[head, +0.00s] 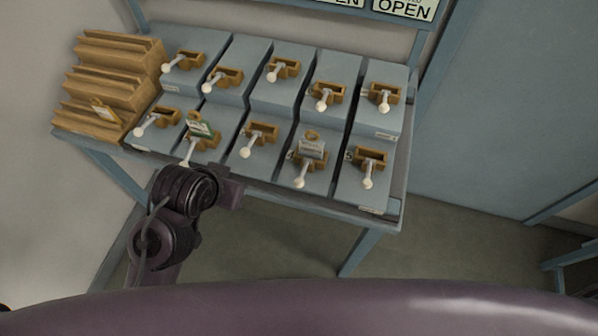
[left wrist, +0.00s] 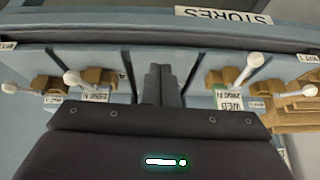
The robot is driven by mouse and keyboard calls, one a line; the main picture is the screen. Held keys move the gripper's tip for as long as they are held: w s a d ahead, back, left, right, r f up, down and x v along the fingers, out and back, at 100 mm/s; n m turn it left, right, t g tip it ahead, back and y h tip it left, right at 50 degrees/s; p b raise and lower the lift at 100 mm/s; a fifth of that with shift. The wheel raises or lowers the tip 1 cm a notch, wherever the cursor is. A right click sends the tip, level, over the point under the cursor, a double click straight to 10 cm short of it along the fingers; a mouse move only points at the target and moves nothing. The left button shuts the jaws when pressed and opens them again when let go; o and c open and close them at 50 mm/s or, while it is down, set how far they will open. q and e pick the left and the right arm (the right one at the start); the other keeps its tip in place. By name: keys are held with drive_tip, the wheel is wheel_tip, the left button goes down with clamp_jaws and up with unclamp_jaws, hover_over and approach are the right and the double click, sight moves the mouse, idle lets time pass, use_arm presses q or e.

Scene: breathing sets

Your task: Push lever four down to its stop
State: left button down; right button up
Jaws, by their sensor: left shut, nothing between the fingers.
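Two rows of blue-grey lever boxes stand on a bench, each with a brown slotted bracket and a white-knobbed lever. My left gripper (left wrist: 166,88) is shut and empty at the front row. In the left wrist view it lies between a lever with a light knob on the left (left wrist: 71,77) and a tagged lever on the right (left wrist: 248,68), apart from both. In the head view my wrist hides its fingertips.
A brown stepped rack (head: 110,62) with a tag stands at the bench's left end. The second front lever carries a green-and-white tag (head: 200,127). The bench's front edge (head: 300,202) runs close below the front row. Open floor lies right of the bench.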

use_arm(q)
drive_tip(key=w+d+r+m+t+h, duration=0.2)
drive_tip(key=w+d+r+m+h, duration=0.15)
drive_tip(key=d+r, duration=0.55)
drive_tip(key=w+d+r+m+t+h, duration=0.25)
drive_tip(key=d+r+m, duration=0.3)
drive_tip(key=d, duration=0.55)
drive_tip(key=s+d+r+m+g+h, duration=0.1)
drive_tip(key=s+d+m+g+h, duration=0.1)
drive_tip(key=s+d+m+g, duration=0.35)
drive_tip(key=s+d+r+m+g+h, duration=0.1)
drive_tip(key=s+d+m+g+h, duration=0.15)
drive_tip(key=d+m, duration=0.55)
drive_tip(key=a+f+m+g+y, duration=0.3)
drive_tip(key=a+f+y, duration=0.35)
drive_tip(key=f, duration=0.25)
drive_tip(key=w+a+n+y, duration=0.1)
drive_tip(key=w+a+y, duration=0.3)
drive_tip(key=a, duration=0.9)
drive_tip(key=shift+w+a+y, duration=0.15)
drive_tip(key=shift+w+y, duration=0.25)
drive_tip(key=shift+w, duration=0.5)
use_arm(e)
drive_tip(key=shift+r, duration=0.25)
